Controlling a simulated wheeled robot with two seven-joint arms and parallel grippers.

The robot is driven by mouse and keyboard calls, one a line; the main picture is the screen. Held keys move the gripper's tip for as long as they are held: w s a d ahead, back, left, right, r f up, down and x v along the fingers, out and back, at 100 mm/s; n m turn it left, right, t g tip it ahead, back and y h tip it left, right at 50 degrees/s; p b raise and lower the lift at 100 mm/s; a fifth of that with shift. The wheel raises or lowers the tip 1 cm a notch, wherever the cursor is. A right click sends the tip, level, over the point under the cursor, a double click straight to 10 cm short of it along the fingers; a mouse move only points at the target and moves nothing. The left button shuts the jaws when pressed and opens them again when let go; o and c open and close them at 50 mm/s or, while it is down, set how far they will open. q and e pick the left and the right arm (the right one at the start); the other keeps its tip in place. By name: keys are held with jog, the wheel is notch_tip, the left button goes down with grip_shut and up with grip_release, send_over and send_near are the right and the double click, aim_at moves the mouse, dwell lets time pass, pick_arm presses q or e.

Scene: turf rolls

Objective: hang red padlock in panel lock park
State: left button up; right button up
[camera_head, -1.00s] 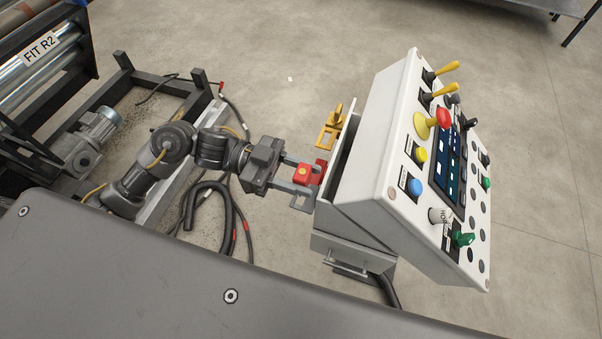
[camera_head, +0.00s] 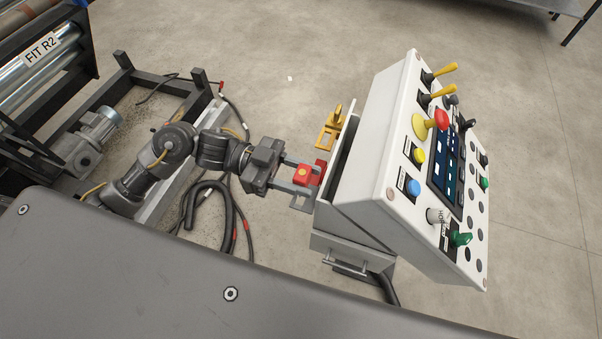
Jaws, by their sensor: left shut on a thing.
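My left gripper (camera_head: 297,185) comes in from the left and is shut on the red padlock (camera_head: 303,174). It holds the padlock close against the left, back side of the white control panel (camera_head: 400,150). A red piece (camera_head: 320,167) shows just beyond the padlock at the panel's edge; I cannot tell if it is a holder or part of the padlock. A yellow holder with a yellow piece on it (camera_head: 329,132) sits on the same side, a little farther back. I cannot tell whether the padlock is hooked on anything. My right gripper is not in view.
The panel's face carries a red button (camera_head: 441,119), yellow levers, and several knobs. A grey box with a handle (camera_head: 348,255) is below it. Black hoses (camera_head: 228,215) lie on the floor under my left arm. A roller frame (camera_head: 45,60) stands at the left.

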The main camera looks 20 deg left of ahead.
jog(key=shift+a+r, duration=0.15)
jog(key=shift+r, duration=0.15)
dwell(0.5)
pick_arm(q)
jog(key=shift+f+b, duration=1.6)
jog(key=shift+f, duration=1)
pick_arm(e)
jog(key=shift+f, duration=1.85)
pick_arm(q)
jog(key=o, duration=1.1)
jog(key=a+b, duration=0.2)
jog(key=a, duration=0.8)
jog(key=shift+w+a, duration=0.35)
jog(key=shift+a, duration=0.05)
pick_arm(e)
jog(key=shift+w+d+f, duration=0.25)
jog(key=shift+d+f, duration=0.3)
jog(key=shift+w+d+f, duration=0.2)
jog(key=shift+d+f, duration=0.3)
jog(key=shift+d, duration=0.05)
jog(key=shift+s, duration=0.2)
